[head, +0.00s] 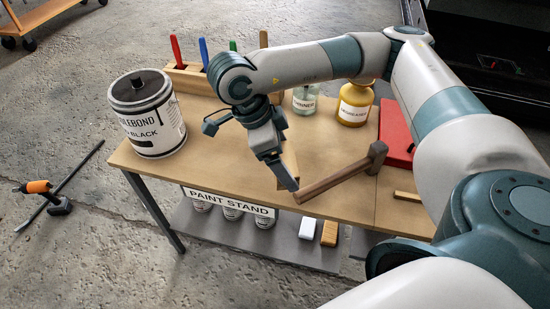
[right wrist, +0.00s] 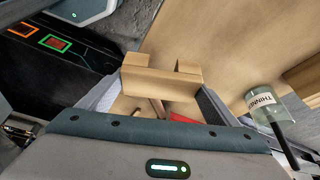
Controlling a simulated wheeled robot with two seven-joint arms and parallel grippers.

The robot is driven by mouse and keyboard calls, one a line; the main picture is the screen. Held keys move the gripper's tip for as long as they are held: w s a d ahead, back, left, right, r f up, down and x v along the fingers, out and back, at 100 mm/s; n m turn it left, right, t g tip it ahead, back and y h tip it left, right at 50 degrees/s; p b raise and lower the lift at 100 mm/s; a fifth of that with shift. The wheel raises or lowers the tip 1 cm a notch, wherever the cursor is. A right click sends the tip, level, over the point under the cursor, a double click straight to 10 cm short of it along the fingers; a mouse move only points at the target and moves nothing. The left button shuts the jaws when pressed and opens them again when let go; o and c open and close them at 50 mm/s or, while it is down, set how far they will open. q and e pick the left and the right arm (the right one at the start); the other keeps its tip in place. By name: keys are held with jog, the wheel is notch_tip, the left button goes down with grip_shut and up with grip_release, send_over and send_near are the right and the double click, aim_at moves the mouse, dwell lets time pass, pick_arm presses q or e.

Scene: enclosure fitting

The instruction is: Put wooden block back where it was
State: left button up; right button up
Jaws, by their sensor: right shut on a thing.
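The wooden block (right wrist: 160,85), light tan with a notch in its edge, is between the fingers of my right gripper in the right wrist view. My right gripper (head: 287,178) is shut on it and points down over the workbench in the head view. There only a tan sliver of the block (head: 292,160) shows beside the fingers; the rest is hidden behind the gripper. I cannot tell how far the block is above the bench top. My left gripper is not in view.
A hammer (head: 345,174) lies beside the right gripper on the bench (head: 225,170). A red object (head: 396,130) is at the right. Bare bench lies left of the gripper.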

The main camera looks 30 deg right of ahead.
jog(key=w+f, duration=0.1)
jog(key=w+d+f, duration=0.1)
jog(key=w, duration=0.1)
jog(key=w+f, duration=0.1)
jog(key=w, duration=0.1)
jog(key=shift+d, duration=0.4)
jog(key=w+f, duration=0.1)
jog(key=w+d+f, duration=0.1)
jog(key=w, duration=0.1)
jog(key=shift+w+f+p, duration=0.1)
jog(key=shift+p, duration=0.3)
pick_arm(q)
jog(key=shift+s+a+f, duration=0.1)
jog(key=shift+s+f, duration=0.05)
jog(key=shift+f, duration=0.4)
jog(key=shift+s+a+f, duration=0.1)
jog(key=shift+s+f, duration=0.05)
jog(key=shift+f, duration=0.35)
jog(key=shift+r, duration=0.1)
